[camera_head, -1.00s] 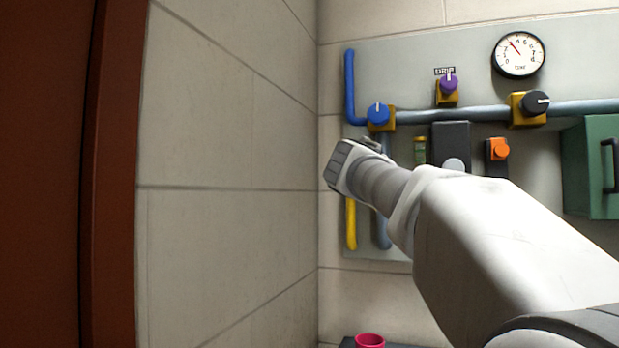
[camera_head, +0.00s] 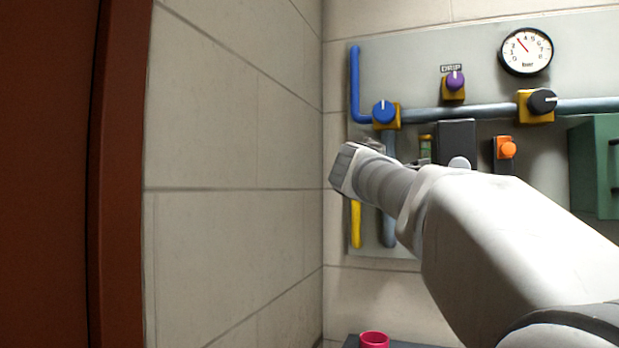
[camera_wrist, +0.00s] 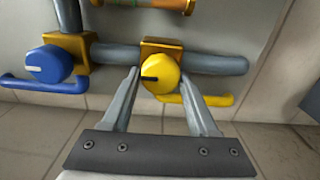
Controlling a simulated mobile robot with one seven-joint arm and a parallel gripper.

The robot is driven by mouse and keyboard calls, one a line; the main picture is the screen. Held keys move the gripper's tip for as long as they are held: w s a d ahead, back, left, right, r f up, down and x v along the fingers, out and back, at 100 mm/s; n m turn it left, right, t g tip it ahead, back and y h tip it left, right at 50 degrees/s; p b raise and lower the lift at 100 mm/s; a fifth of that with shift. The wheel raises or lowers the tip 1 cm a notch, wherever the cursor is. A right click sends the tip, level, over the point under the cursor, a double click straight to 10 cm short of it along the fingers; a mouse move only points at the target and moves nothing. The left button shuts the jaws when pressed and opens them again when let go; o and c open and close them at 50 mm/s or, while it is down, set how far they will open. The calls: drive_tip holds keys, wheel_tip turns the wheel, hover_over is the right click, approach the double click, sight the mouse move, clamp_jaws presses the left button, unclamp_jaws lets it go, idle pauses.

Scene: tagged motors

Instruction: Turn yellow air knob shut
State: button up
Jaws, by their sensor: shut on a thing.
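In the wrist view the yellow air knob (camera_wrist: 162,72) sits on a brass valve block (camera_wrist: 165,46) on the grey-blue pipe. A short black mark on its face points left and slightly down. My gripper (camera_wrist: 159,77) has one finger on each side of the knob and is shut on it. A yellow pipe (camera_wrist: 214,100) leads off to the right of the knob. In the head view my gripper (camera_head: 356,168) is in front of the panel's lower left part and hides the knob. The yellow pipe (camera_head: 355,225) shows below it.
The head view shows a purple knob (camera_head: 455,82), a black knob (camera_head: 542,101), an orange button (camera_head: 507,150), a gauge (camera_head: 526,51) and a green box (camera_head: 596,165). A side wall (camera_head: 235,160) stands close on the left.

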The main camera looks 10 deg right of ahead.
drive_tip(key=o, duration=1.4)
drive_tip(key=shift+c, duration=0.2)
drive_tip(key=b+v, duration=0.3)
drive_tip(key=v, duration=1.4)
drive_tip(key=shift+s+a, duration=0.2)
